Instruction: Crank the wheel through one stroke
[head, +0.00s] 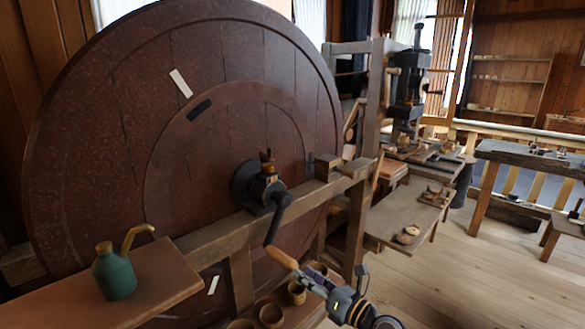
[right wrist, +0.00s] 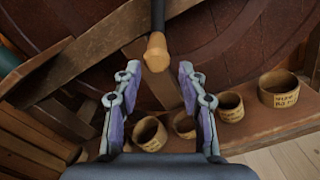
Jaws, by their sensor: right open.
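The big dark red wooden wheel (head: 100,140) stands upright at the left and fills much of the head view. A black crank arm (head: 274,226) hangs down from its hub (head: 262,187) and ends in a light wooden handle (head: 281,257). My right gripper (head: 308,277) is just below and right of the handle. In the right wrist view the gripper (right wrist: 157,75) is open, with its two fingers apart. The handle (right wrist: 157,52) shows end-on between and just beyond the fingertips, and I cannot tell whether they touch it. My left gripper is not in view.
A beam (head: 225,232) crosses in front of the wheel. A green oil can (head: 115,272) stands on a plank (head: 165,285) at the left. Several round wooden cups (right wrist: 230,107) sit on a low shelf (right wrist: 262,132) below my right gripper. Workbenches stand at the right, with open floor between.

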